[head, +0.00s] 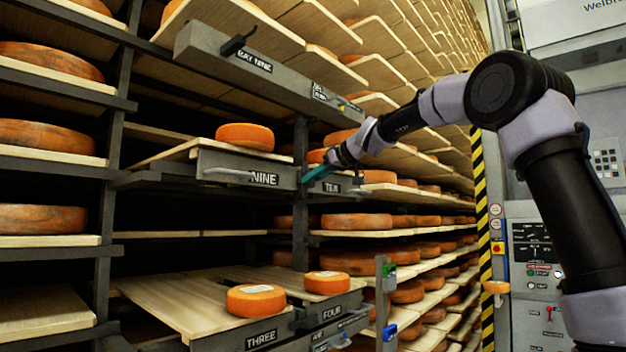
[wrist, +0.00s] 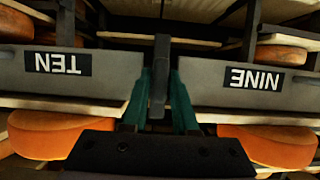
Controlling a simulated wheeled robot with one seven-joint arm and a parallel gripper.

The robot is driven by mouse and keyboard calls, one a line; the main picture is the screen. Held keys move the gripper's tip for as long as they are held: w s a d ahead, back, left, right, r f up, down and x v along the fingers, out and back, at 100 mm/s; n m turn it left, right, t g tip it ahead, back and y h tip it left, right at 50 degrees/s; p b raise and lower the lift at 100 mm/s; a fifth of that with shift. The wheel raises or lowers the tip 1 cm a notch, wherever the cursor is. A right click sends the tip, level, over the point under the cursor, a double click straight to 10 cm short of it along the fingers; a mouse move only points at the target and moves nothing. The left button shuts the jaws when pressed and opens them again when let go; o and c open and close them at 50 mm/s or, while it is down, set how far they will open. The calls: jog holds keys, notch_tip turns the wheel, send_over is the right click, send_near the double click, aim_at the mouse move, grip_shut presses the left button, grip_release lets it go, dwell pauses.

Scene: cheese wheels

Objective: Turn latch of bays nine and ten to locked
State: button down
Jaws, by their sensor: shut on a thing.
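The front plates of bay nine (head: 262,178) and bay ten (head: 330,188) stand side by side in the middle of the head view. In the wrist view their labels are upside down, with the bay ten plate (wrist: 105,68) left and the bay nine plate (wrist: 215,72) right. The latch (wrist: 161,48) is a dark narrow bar between the plates, upright in that picture. My gripper (head: 313,177) has teal fingers, which also show in the wrist view (wrist: 162,92). It is shut on the latch. In the head view the fingers hide the latch.
An orange cheese wheel (head: 245,136) sits on the board behind bay nine. The plate above (head: 215,52) juts out with a black latch (head: 238,42). Bays three (head: 262,338) and four (head: 332,312) project below. A control cabinet (head: 535,250) stands at right.

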jog(key=shift+d, duration=0.1)
jog(key=m+y, duration=0.1)
jog(key=m+g, duration=0.1)
jog(key=m, duration=0.1)
jog(key=shift+w+d+g+y, duration=0.1)
jog(key=shift+w+g+y, duration=0.1)
jog(key=shift+g+y, duration=0.15)
jog(key=m+g+y, duration=0.1)
jog(key=m, duration=0.2)
jog(key=shift+f+m+y, duration=0.1)
jog(key=shift+m+y, duration=0.2)
jog(key=shift+y, duration=0.05)
jog(key=m, duration=0.1)
jog(key=m+y, duration=0.1)
jog(key=m, duration=0.1)
jog(key=shift+w+f+g+y, duration=0.1)
jog(key=shift+g+y, duration=0.2)
jog(key=shift+g, duration=0.05)
jog(key=shift+d+f+m+y, duration=0.1)
jog(key=shift+m+y, duration=0.7)
jog(key=shift+m, duration=1.1)
jog(key=c, duration=0.8)
grip_release()
jog(key=shift+o, duration=0.2)
